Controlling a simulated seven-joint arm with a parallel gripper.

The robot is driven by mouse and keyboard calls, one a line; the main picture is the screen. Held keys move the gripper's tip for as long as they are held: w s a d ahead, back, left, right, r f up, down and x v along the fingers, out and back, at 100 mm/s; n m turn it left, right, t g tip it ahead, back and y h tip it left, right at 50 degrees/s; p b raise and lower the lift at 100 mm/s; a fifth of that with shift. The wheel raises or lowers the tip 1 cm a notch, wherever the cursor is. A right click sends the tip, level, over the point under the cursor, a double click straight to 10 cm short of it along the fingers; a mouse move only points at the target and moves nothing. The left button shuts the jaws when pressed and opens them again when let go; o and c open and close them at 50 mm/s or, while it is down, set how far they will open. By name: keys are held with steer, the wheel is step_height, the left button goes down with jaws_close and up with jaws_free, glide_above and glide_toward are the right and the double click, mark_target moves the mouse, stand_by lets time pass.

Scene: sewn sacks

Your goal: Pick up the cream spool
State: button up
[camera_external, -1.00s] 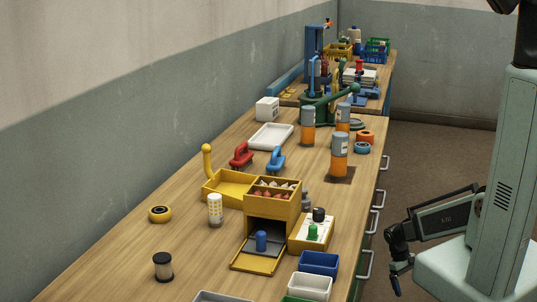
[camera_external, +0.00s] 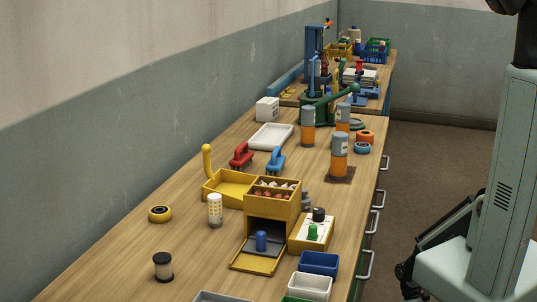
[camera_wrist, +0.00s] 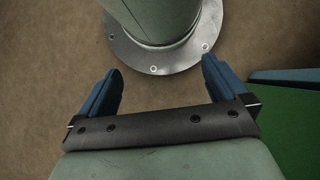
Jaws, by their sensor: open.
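Blue (camera_external: 318,264) and white bins (camera_external: 310,287) line the near right edge. The bench around the spool is clear.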

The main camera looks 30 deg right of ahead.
steer(key=c, duration=0.5)
steer(key=shift+o, duration=0.2)
steer(key=shift+w, duration=0.1)
